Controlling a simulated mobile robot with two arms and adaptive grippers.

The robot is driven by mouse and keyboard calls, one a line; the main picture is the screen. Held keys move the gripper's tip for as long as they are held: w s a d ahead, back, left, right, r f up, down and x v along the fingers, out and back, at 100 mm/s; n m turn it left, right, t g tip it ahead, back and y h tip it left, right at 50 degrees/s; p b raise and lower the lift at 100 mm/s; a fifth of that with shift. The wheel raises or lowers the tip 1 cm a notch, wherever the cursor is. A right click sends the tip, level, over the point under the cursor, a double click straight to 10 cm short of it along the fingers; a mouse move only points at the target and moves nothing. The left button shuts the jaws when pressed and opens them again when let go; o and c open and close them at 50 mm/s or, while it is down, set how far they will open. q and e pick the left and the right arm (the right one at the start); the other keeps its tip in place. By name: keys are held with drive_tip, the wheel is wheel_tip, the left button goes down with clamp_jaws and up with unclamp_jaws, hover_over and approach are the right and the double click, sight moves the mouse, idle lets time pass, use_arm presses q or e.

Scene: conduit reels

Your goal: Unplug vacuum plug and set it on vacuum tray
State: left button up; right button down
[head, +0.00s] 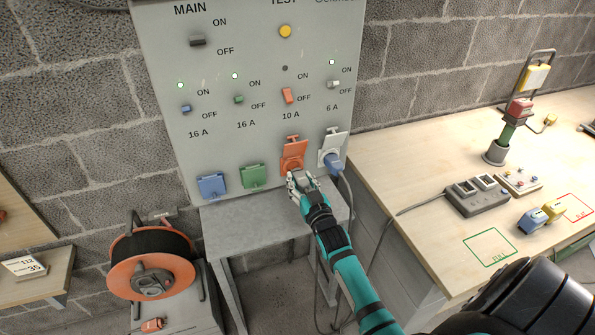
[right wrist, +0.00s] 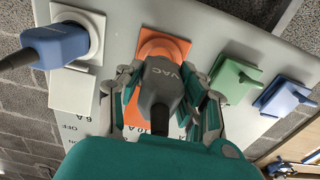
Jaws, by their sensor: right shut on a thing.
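My right gripper (head: 302,184) is at the panel's orange socket (head: 293,158), whose cover is raised. In the right wrist view the gripper (right wrist: 166,95) is shut on a dark grey plug marked VAC (right wrist: 161,85). The plug's front end is at the orange socket (right wrist: 166,47); its contact is hidden, so I cannot tell how deep it sits. In the head view the gripper mostly hides the plug. I cannot pick out a tray marked for the vacuum. My left gripper is not in view.
A blue plug (head: 333,163) with a cable sits in the white socket just right of my gripper. The blue (head: 212,186) and green (head: 253,176) covers are shut. The wooden bench (head: 400,165) has a power strip (head: 476,195) and a green-outlined area (head: 490,247).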

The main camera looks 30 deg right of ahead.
sight(305, 190)
drive_tip(key=shift+p+v, duration=0.7)
drive_tip(key=shift+v, duration=0.6)
drive_tip(key=shift+s, duration=0.1)
drive_tip(key=shift+s+a, duration=0.1)
drive_tip(key=shift+a, duration=0.1)
drive_tip(key=s+a+r+n+y, duration=0.1)
drive_tip(key=s+a+r+y, duration=0.1)
drive_tip(key=s+a+r, duration=0.3)
drive_tip(key=s+a+r+n+y, duration=0.1)
drive_tip(key=s+a+r, duration=0.5)
drive_tip(key=s+a, duration=0.6)
drive_tip(key=shift+s+a+n+t+y, duration=0.2)
drive_tip(key=shift+s+n+t+y, duration=0.15)
drive_tip(key=shift+s+y, duration=0.6)
drive_tip(key=shift+s+a+r+h, duration=0.1)
drive_tip(key=shift+s+r+h, duration=0.05)
drive_tip(key=shift+h, duration=0.1)
